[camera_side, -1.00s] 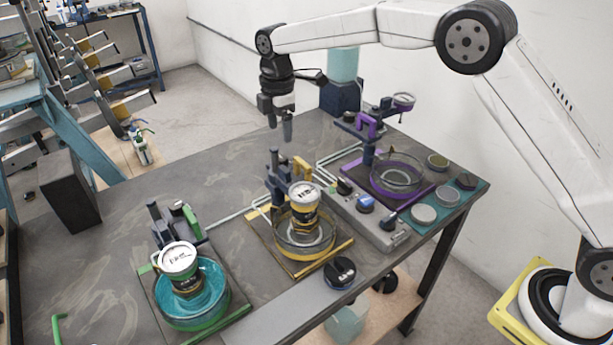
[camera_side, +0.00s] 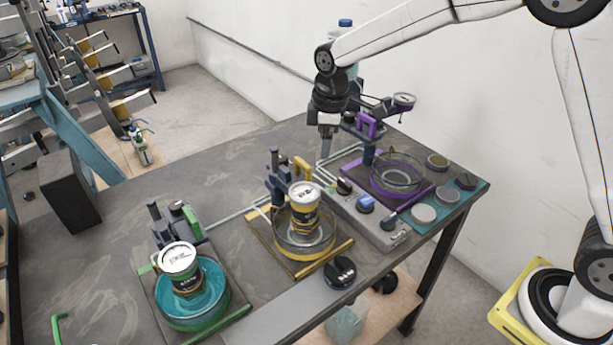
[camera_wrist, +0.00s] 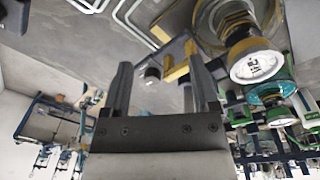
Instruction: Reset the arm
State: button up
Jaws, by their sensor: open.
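My gripper (camera_side: 326,140) hangs above the back of the table, pointing down, between the yellow station and the purple station in the side view. In the wrist view its two fingers (camera_wrist: 160,85) stand apart with nothing held between them.
A grey control panel with knobs (camera_side: 372,222) lies between the yellow and purple stations. Round discs (camera_side: 423,215) rest on a teal mat at the right edge. A dark block (camera_side: 70,190) stands at the far left. The table's back left is clear.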

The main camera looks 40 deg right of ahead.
jog(key=s+d+f+m, duration=0.2)
jog(key=s+m, duration=0.3)
jog(key=s, duration=0.5)
jog(key=s+d+f+m+t, duration=0.1)
jog(key=s+d+f+m, duration=0.2)
jog(key=s, duration=0.8)
jog(key=d+m, duration=0.1)
jog(key=m, duration=0.1)
jog(key=shift+m+t, duration=0.3)
